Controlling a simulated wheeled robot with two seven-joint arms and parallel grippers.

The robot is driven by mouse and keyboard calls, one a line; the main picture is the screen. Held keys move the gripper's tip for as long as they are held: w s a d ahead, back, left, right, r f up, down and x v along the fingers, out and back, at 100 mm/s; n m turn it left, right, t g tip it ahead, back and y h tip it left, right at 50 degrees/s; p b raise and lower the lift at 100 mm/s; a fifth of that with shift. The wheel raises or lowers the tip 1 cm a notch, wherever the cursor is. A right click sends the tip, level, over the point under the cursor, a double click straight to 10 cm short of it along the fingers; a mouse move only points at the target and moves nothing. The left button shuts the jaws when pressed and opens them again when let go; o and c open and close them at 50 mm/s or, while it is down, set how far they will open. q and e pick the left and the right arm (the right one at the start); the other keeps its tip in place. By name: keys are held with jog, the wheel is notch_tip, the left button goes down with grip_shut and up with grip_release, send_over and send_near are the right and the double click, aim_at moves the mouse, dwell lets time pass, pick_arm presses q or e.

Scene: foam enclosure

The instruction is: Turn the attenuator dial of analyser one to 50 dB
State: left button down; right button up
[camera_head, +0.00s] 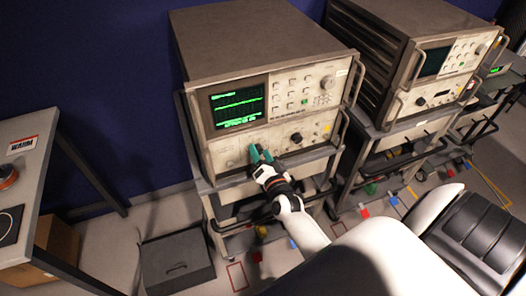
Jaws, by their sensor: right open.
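A beige analyser (262,50) with a lit green screen (238,103) stands on a grey cart in the middle of the view. I cannot read a label that says whether it is analyser one. Its lower panel has a black dial (297,138); its markings are too small to read. A larger pale knob (327,83) is at the upper right of the front. My right gripper (261,153), with green fingertips, is open in front of the lower panel, left of and below the black dial. I cannot tell whether it touches the panel. My left gripper is not in view.
A second analyser (440,62) stands on another cart at the right. A workbench (30,190) with a "WARM" label is at the left, a cardboard box beneath it. A dark grey box (177,262) sits on the floor. Coloured pieces lie on the floor near the carts.

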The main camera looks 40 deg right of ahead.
jog(key=b+v, duration=0.2)
jog(key=v, duration=1)
jog(key=shift+b, duration=0.35)
jog(key=shift+f, duration=0.15)
jog(key=s+a+f+n+g+y, duration=0.2)
jog(key=s+a+f+n+g, duration=0.15)
jog(key=f, duration=0.75)
jog(key=s+a+f+n+g+y, duration=0.1)
jog(key=s+a+f+n+g, duration=0.2)
jog(key=f, duration=0.7)
jog(key=s+a+f+n+g+y, duration=0.25)
jog(key=s+f, duration=0.25)
jog(key=f, duration=0.6)
jog(key=s+d+f+n+g, duration=0.1)
jog(key=s+f+g, duration=0.1)
jog(key=s+f, duration=0.2)
jog(key=s+d+f+n+g, duration=0.1)
jog(key=s+f+n+g, duration=0.1)
jog(key=s, duration=0.8)
jog(key=s+f+n+g+h, duration=0.1)
jog(key=s+f+n+g, duration=0.1)
jog(key=s+f, duration=0.4)
jog(key=shift+s+d+g, duration=0.4)
jog(key=shift+s+g, duration=0.3)
jog(key=shift+s, duration=0.05)
